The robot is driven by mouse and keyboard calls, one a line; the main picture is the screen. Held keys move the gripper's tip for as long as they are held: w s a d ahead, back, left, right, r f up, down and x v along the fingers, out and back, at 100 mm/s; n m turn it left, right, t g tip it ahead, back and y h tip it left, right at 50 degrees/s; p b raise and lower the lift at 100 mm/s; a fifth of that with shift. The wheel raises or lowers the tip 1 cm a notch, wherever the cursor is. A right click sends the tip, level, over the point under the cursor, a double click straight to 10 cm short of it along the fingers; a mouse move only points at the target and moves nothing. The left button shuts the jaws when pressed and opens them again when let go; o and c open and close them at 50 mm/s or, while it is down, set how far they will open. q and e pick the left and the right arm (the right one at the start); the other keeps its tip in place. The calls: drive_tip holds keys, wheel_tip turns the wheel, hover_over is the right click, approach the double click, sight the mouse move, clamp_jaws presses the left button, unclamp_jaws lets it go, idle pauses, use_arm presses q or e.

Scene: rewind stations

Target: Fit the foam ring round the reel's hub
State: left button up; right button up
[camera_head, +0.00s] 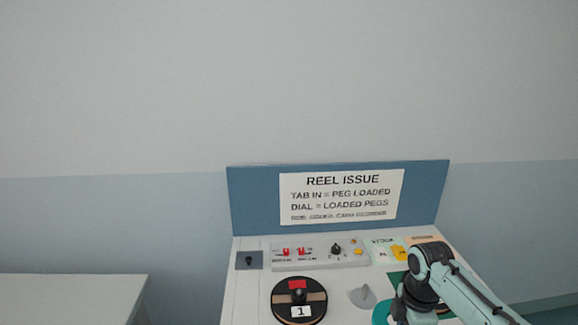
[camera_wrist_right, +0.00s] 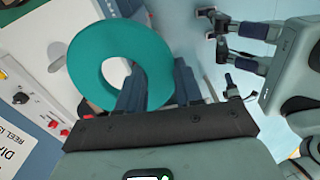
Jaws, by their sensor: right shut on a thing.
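The black reel (camera_head: 285,313) lies flat on the station top in the head view. It has a tan band, a red tab, a white "1" label and a dark knob-like hub (camera_head: 298,296) at its middle. The teal foam ring (camera_wrist_right: 95,50) fills the upper left of the right wrist view, and its edge shows in the head view (camera_head: 381,313). My right gripper (camera_wrist_right: 158,75) is shut on the ring's rim, to the right of the reel. My right arm hides much of the ring in the head view. Parts resembling my left gripper show in the wrist view (camera_wrist_right: 220,35); their opening is unclear.
A control panel (camera_head: 318,258) with red switches, a dial and a yellow button lies behind the reel. A grey pointed piece (camera_head: 363,296) stands between reel and ring. A blue board (camera_head: 255,200) with a sign (camera_head: 341,198) rises behind. A white table (camera_head: 70,295) is at left.

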drive_tip(key=a+f+m, duration=0.1)
drive_tip(key=f+m, duration=0.2)
drive_tip(key=f, duration=0.1)
drive_tip(key=a+f+m, duration=0.1)
drive_tip(key=f+m, duration=0.3)
drive_tip(key=w+a+f+m, duration=0.1)
drive_tip(key=a+f+m, duration=0.1)
drive_tip(key=f+m, duration=0.1)
drive_tip(key=shift+a+f, duration=0.1)
drive_tip(key=shift+f, duration=0.8)
drive_tip(key=a+f+m, duration=0.1)
drive_tip(key=f+m, duration=0.1)
drive_tip(key=s+a+f+m, duration=0.1)
drive_tip(key=f+m, duration=0.2)
drive_tip(key=a+f+m, duration=0.1)
drive_tip(key=f+m, duration=0.1)
drive_tip(key=f, duration=0.1)
drive_tip(key=shift+s+a+m, duration=0.3)
drive_tip(key=shift+s+m, duration=0.1)
